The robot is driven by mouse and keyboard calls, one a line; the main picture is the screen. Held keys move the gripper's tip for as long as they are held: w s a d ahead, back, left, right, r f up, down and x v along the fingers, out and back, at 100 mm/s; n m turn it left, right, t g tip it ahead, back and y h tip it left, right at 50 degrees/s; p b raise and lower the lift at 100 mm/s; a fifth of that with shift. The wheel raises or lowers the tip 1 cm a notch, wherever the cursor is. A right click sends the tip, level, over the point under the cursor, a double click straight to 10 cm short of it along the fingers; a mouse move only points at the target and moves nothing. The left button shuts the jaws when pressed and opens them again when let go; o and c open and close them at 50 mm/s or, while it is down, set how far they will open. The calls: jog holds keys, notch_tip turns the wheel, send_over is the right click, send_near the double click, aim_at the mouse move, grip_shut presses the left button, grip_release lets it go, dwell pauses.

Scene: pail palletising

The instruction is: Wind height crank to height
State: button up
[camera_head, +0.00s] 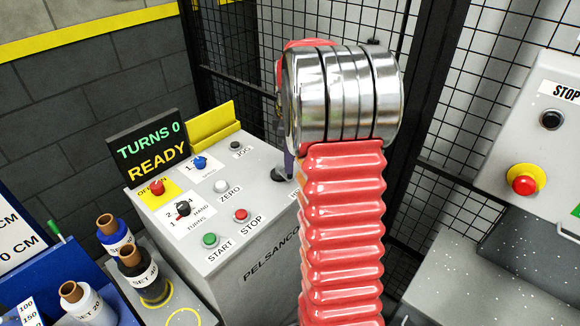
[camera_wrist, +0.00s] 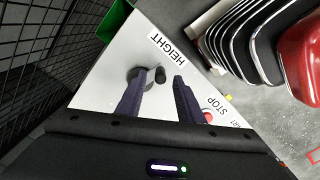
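The height crank (camera_wrist: 140,78) is on the light grey panel beside the printed word HEIGHT in the wrist view. It has a round grey hub and a short black handle knob (camera_wrist: 161,74). My gripper (camera_wrist: 160,83) is open. Its two dark purple fingers point at the crank, with the knob in the gap near their tips; I cannot tell whether they touch it. In the head view my red arm hides most of the crank and gripper. The display (camera_head: 150,150) on the control box (camera_head: 250,245) reads TURNS 0 and READY.
The box top carries a green START button (camera_head: 209,240), a red STOP button (camera_head: 241,215), knobs and switches. Labelled spools (camera_head: 135,265) stand at lower left. A black mesh fence (camera_head: 240,40) runs behind. Another panel with a red stop button (camera_head: 523,184) stands at right.

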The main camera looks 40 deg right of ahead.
notch_tip(320, 180, up, 10)
dwell(0.4)
jog(key=shift+f, duration=0.1)
